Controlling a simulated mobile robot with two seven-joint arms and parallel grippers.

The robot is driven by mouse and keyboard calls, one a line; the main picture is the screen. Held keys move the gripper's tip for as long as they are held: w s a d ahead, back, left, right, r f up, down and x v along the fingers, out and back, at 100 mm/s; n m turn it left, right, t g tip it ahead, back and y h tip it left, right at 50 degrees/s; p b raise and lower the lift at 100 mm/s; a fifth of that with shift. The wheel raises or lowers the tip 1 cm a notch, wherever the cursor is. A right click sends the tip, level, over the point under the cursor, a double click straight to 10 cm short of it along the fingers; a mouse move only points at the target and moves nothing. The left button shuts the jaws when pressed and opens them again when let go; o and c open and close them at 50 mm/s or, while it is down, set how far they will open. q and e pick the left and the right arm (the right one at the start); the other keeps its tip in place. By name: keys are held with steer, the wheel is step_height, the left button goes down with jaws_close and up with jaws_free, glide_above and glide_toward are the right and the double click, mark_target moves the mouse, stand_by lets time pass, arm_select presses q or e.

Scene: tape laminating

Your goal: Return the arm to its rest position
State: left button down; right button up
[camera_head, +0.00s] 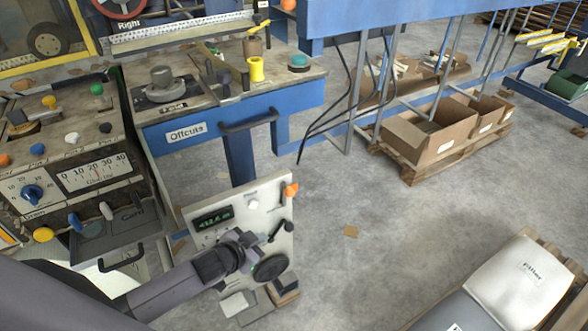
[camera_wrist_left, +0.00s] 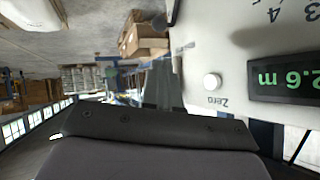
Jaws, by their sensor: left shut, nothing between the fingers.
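My left arm comes in from the lower left in the head view. Its dark grey gripper (camera_head: 246,249) is shut and empty, in front of a pale upright panel (camera_head: 276,206) with a green digital display (camera_head: 214,217). I cannot tell whether the fingertips touch the panel. The left wrist view shows the panel close by, with a white round button (camera_wrist_left: 211,81) marked Zero and the display (camera_wrist_left: 286,78) ending in 2.6 m. A dark part of my gripper fills the bottom of that view. My right gripper is in neither view.
A control console (camera_head: 70,150) with coloured knobs stands at the left. A blue bench (camera_head: 300,95) marked Offcuts is behind the panel. Cardboard boxes (camera_head: 425,140) sit on a pallet at the back right. A white sack (camera_head: 520,285) lies at lower right. The concrete floor between is mostly clear.

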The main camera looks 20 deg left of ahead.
arm_select(q)
steer(key=s+d+r+n, duration=0.1)
steer(key=s+d+n, duration=0.2)
steer(key=s, duration=1.5)
steer(key=shift+s+d+r, duration=0.15)
steer(key=shift+s+d, duration=0.1)
steer(key=shift+d, duration=0.4)
